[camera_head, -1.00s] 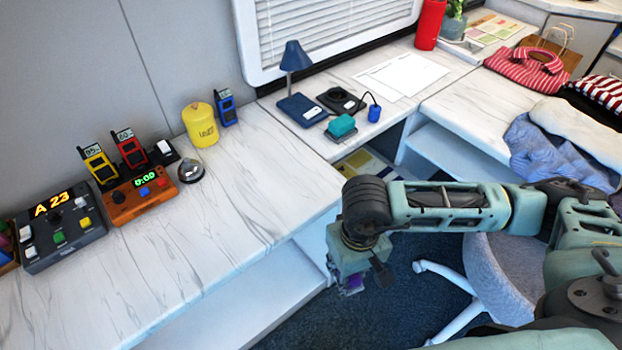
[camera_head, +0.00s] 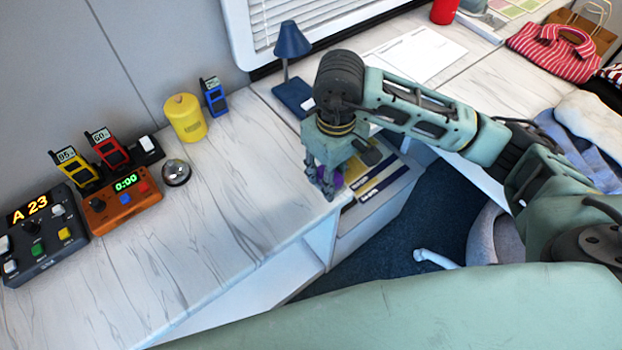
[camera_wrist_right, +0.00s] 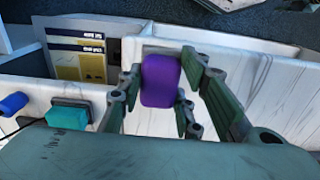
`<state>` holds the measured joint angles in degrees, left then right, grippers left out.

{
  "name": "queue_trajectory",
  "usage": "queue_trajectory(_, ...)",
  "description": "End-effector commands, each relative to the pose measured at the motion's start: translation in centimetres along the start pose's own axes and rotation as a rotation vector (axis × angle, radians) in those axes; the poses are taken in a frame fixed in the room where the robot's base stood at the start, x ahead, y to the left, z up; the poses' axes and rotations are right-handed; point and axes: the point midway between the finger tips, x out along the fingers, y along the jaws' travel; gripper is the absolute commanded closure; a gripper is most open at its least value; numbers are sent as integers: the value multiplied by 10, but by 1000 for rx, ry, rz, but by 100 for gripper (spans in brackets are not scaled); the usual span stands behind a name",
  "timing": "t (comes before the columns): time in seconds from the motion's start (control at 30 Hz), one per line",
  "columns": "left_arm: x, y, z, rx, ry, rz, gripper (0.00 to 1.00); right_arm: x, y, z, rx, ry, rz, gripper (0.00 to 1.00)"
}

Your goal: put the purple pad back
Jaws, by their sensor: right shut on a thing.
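The purple pad (camera_wrist_right: 160,80) is a rounded block held between the two fingers of my right gripper (camera_wrist_right: 160,90) in the right wrist view. In the head view my right gripper (camera_head: 322,187) points down near the counter's front edge, beside the open compartment, and only a bit of the purple pad (camera_head: 334,180) shows behind the fingers. It is held in the air, and I cannot tell whether it touches anything below. A teal pad (camera_wrist_right: 68,116) lies at the left in the right wrist view. My left gripper is not in view.
The open compartment holds yellow and dark printed cards (camera_head: 375,178). A blue lamp (camera_head: 291,42) stands behind my arm. A yellow canister (camera_head: 185,118), a silver bell (camera_head: 176,172) and control boxes stand to the left. The counter's front left stretch (camera_head: 220,230) is bare.

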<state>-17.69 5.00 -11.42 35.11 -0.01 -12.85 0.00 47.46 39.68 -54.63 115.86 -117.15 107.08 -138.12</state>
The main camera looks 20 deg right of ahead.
Motion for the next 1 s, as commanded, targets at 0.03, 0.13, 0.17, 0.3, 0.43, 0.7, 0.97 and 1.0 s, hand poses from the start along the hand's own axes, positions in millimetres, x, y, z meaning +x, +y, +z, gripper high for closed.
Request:
queue_trajectory(0.03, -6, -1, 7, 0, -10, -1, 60, 4, -8, -9, -1, -3, -5, 92)
queue_trajectory(0.13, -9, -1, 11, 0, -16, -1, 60, 16, -16, -24, 0, -3, -4, 92)
queue_trajectory(0.17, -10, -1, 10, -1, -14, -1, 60, 18, -18, -28, 1, -2, -3, 92)
queue_trajectory(0.3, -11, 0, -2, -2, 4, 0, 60, 26, -22, -37, 1, -1, 0, 92)
queue_trajectory(0.43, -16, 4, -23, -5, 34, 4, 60, 40, -23, -37, 2, -5, -2, 92)
queue_trajectory(0.7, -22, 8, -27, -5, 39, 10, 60, 67, -22, -38, 1, 0, 0, 92)
queue_trajectory(0.97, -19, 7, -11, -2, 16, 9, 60, 69, -22, -38, 1, 1, 1, 92)
queue_trajectory(1.0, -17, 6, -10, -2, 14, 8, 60, 70, -22, -38, 1, 1, 1, 92)
